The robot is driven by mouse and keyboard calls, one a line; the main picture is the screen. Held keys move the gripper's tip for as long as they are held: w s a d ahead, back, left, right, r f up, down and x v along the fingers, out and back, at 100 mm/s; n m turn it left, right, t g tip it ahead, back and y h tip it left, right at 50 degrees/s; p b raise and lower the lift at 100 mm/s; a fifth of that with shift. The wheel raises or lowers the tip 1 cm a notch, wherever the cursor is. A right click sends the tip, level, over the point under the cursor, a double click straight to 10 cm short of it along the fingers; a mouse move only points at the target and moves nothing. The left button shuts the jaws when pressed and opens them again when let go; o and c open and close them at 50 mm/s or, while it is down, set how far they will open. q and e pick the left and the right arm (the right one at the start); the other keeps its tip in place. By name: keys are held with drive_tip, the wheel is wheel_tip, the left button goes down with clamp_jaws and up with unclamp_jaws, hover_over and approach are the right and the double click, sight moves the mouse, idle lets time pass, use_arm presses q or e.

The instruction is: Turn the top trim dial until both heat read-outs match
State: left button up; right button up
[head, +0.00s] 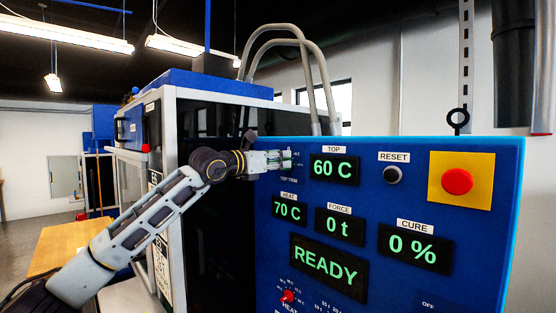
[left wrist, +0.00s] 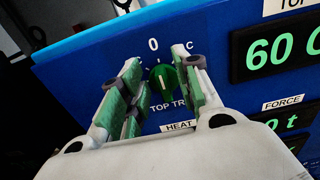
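The blue control panel (head: 470,225) carries a TOP read-out (head: 334,168) showing 60 C and a HEAT read-out (head: 289,209) showing 70 C. The top trim dial (left wrist: 163,79) is a green knob with a pale pointer line, seen in the left wrist view. In the head view the gripper hides it. My left gripper (head: 286,160) is at the panel's upper left. In the left wrist view its green-padded fingers (left wrist: 163,85) stand open on either side of the dial, apparently with gaps; contact cannot be told. My right gripper is not in view.
A black RESET button (head: 392,175) and a red emergency button (head: 457,181) sit right of the TOP read-out. Below are the FORCE read-out (head: 339,225), CURE read-out (head: 414,247), READY display (head: 328,267) and a red heat knob (head: 288,296). A wooden table (head: 70,243) stands at left.

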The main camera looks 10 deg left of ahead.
use_arm(q)
clamp_jaws()
drive_tip(key=shift+m, duration=0.3)
drive_tip(key=shift+s+d+f+m+b, duration=0.25)
drive_tip(key=shift+m+b, duration=0.85)
drive_tip(key=shift+m, duration=1.8)
drive_tip(key=shift+s+d+f+m+b, duration=0.1)
drive_tip(key=shift+d+f+m+b, duration=0.2)
drive_tip(key=shift+m+b, duration=1.75)
drive_tip(key=shift+s+d+f+m+b, duration=0.1)
drive_tip(key=shift+d+f+m+b, duration=0.2)
drive_tip(key=shift+m, duration=3.45)
drive_tip(key=shift+a+f, duration=0.1)
unclamp_jaws()
drive_tip(key=shift+s+a, duration=0.1)
drive_tip(key=shift+s, duration=0.1)
